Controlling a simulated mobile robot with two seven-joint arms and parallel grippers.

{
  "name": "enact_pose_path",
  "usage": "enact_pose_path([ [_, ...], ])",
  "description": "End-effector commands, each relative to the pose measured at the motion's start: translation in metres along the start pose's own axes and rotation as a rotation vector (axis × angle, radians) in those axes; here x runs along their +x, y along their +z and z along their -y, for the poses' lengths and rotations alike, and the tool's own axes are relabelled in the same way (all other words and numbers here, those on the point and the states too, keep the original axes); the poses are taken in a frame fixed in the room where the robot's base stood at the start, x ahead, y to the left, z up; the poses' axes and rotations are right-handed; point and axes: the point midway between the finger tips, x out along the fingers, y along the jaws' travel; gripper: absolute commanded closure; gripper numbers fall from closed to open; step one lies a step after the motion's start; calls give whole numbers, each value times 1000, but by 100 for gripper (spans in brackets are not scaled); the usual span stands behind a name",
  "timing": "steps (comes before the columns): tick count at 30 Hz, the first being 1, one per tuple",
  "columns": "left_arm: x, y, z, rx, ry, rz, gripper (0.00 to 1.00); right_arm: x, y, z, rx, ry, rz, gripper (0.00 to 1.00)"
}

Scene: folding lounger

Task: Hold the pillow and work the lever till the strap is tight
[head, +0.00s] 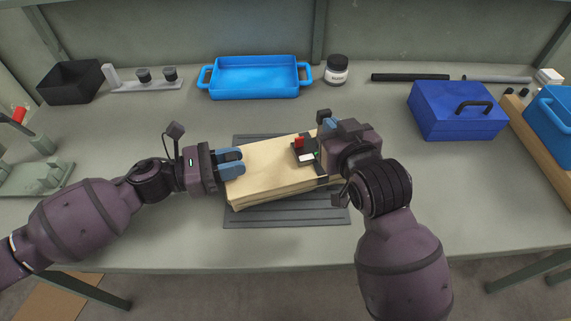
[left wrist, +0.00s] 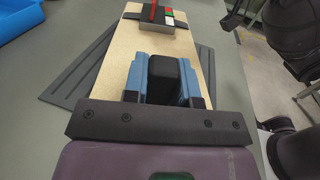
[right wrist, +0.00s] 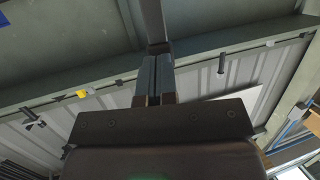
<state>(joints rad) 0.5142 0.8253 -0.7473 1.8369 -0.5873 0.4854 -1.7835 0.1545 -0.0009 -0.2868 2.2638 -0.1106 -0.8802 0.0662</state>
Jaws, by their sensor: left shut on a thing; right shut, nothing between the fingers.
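A pale board-like body (head: 265,182) lies on a dark grey mat (head: 290,215); it also shows in the left wrist view (left wrist: 112,60). My left gripper (head: 230,163) is shut on a black block (left wrist: 168,78) at the board's near-left end, possibly the pillow. A dark box with a red lever (head: 299,142) and white, green and red patches sits toward the board's other end; the lever also shows in the left wrist view (left wrist: 153,11). My right gripper (head: 325,126) is shut and empty, just right of the lever; contact cannot be told.
A blue tray (head: 254,78), a labelled jar (head: 337,70) and black rods (head: 410,77) stand at the back. A blue toolbox (head: 456,112) is at right, a black bin (head: 70,80) at left. The table's front strip is clear.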

Motion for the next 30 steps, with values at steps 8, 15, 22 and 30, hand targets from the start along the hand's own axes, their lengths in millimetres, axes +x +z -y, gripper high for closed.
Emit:
enact_pose_path([
  [8,-2,-10,2,-9,1,-12,100,1,3,0,1,0,3,100],
  [15,-2,-10,2,-9,2,-12,100,-4,1,0,1,0,2,100],
  [22,-2,-10,2,-9,2,-12,100,-21,-5,0,1,-1,2,100],
  [30,-2,-10,2,-9,2,-12,100,-41,-13,0,1,-1,2,100],
])
